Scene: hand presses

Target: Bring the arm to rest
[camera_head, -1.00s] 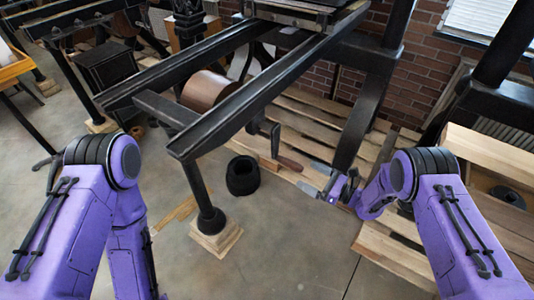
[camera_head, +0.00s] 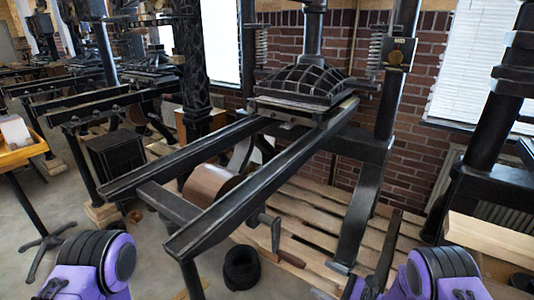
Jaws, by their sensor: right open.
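My right arm (camera_head: 440,272) comes in at the bottom right, with its purple and black elbow joint showing. My right gripper (camera_head: 326,292) is at the bottom edge of the view, mostly cut off, open with nothing seen in it, low over the pallet boards by the press foot. My left arm (camera_head: 95,262) shows only as a purple and black joint at the bottom left. My left gripper is out of view below.
A black hand press (camera_head: 245,205) with long rails, a copper-coloured drum (camera_head: 210,186) and a crank handle (camera_head: 290,259) stands ahead. A black tub (camera_head: 241,267) sits on the floor. Wooden pallets (camera_head: 308,225) lie under the press. An orange tray (camera_head: 22,153) stands at left.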

